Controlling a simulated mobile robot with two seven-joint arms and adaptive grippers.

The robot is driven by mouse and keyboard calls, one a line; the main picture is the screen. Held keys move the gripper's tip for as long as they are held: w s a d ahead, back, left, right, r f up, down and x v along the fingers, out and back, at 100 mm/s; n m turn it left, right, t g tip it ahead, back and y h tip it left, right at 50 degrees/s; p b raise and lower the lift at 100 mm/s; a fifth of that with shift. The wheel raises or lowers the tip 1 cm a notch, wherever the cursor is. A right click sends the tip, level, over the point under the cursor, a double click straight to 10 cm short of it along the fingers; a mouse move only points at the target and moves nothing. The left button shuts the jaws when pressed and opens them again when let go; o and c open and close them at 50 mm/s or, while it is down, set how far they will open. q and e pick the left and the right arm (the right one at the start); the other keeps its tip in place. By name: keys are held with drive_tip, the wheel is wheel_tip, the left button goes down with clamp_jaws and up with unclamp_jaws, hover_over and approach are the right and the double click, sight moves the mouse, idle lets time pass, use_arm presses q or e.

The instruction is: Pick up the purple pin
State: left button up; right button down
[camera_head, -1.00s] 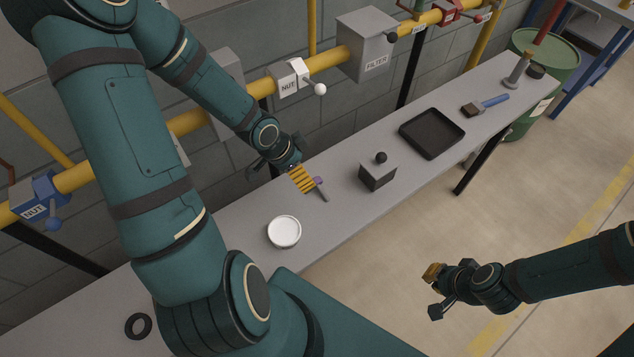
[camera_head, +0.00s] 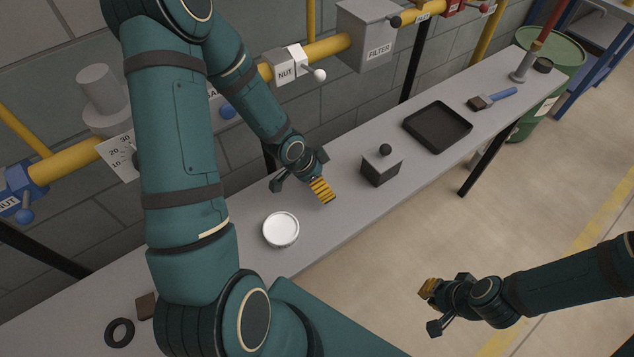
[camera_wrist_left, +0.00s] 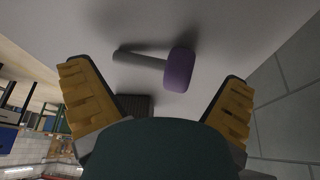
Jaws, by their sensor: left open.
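The purple pin has a purple head (camera_wrist_left: 180,70) and a grey shaft (camera_wrist_left: 138,58), and lies on the grey bench in the left wrist view. My left gripper (camera_wrist_left: 156,90) is open and empty, its yellow-padded fingers spread on either side with the pin beyond the tips. In the head view my left gripper (camera_head: 321,190) is over the bench and hides the pin. My right gripper (camera_head: 430,308) is off the bench over the floor, its fingers apart and empty.
Yellow pipework with a filter box (camera_head: 365,35) runs behind along the wall.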

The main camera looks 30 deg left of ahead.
use_arm(q)
drive_tip(key=shift+f, duration=0.1)
drive_tip(key=c, duration=1.7)
